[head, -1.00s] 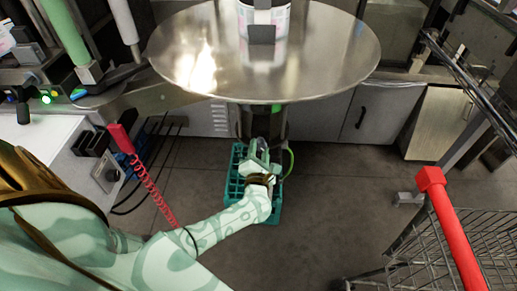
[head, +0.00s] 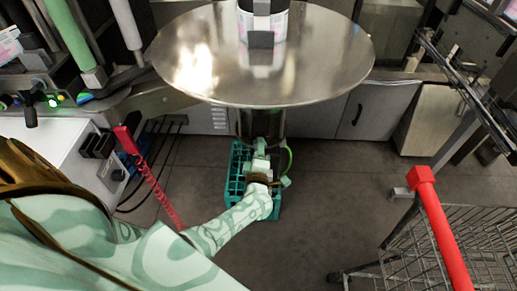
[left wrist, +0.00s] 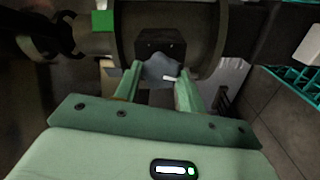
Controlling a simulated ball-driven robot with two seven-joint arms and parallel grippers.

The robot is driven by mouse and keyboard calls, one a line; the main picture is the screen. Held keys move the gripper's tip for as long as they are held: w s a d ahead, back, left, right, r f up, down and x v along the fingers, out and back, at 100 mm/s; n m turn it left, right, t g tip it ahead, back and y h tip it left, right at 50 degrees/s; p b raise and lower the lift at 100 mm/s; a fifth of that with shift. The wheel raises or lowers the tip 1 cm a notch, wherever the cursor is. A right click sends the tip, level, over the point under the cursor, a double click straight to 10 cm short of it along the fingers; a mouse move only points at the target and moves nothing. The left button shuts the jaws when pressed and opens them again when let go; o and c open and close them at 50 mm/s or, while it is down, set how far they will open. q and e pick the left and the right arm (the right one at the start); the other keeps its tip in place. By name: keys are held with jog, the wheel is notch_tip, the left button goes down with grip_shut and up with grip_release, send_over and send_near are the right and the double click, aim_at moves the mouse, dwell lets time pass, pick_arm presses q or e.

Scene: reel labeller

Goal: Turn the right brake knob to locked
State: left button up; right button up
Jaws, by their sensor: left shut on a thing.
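The brake knob (left wrist: 160,67) is a grey-blue piece with a short white mark, in front of a dark block, in the left wrist view. The white mark lies nearly level in that picture, on the knob's lower right. My left gripper (left wrist: 160,82) is shut on the knob, with one green finger at each side. In the head view my left gripper (head: 261,158) is at the column under the round steel table (head: 320,75), and the knob is hidden there. My right gripper is not in view.
A teal crate (head: 236,184) stands on the floor below my left gripper. A wire cart with a red handle (head: 437,205) stands at the right. A coiled red cord (head: 157,190) hangs at the left. A green patch (left wrist: 103,20) shows on the column's left. Floor between crate and cart is clear.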

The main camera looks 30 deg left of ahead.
pick_arm(q)
jog(key=shift+s+d+f+m+p, duration=0.1)
jog(key=shift+m+p, duration=0.3)
jog(key=shift+m, duration=1.95)
jog(key=shift+f+m+p, duration=0.1)
jog(key=shift+m+p, duration=0.25)
jog(key=shift+m, duration=2)
jog(key=o, duration=1)
jog(key=shift+r, duration=0.1)
